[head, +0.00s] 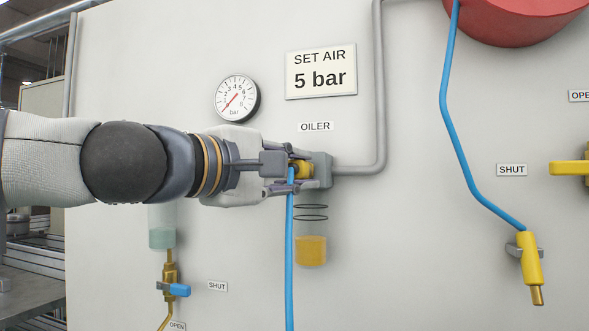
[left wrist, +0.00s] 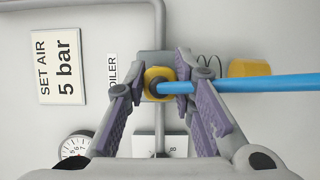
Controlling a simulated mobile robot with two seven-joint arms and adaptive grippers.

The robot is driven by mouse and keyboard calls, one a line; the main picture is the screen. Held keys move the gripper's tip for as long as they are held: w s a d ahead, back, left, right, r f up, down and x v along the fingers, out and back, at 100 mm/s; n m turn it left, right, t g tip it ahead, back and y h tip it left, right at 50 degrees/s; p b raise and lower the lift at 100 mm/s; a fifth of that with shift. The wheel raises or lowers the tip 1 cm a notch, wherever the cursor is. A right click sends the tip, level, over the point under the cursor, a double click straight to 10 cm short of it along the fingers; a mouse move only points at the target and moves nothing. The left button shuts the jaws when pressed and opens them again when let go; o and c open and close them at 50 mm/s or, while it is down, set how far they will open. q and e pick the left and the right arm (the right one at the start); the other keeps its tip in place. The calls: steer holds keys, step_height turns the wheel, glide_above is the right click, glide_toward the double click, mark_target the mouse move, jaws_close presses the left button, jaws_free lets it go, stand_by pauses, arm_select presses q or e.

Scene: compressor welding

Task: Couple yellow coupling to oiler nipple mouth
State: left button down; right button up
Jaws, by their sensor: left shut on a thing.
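My left gripper (head: 294,172) reaches in from the left at the oiler. It is shut on the yellow coupling (head: 303,169), which carries a blue hose (head: 289,255) hanging straight down. In the left wrist view the yellow coupling (left wrist: 151,74) sits between the fingertips (left wrist: 160,80), with the hose (left wrist: 260,84) running right. The coupling is right up against the grey oiler block (head: 323,169). The nipple mouth is hidden behind the coupling and fingers, so I cannot tell whether it is seated. My right gripper is not in view.
A grey pipe (head: 379,90) joins the block from the right. A gauge (head: 237,98) is above my wrist. A second yellow fitting (head: 530,262) on another blue hose hangs at the right.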

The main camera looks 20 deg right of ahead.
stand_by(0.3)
arm_select(q)
steer(key=c, duration=1.3)
jaws_free()
steer(key=v, duration=1.2)
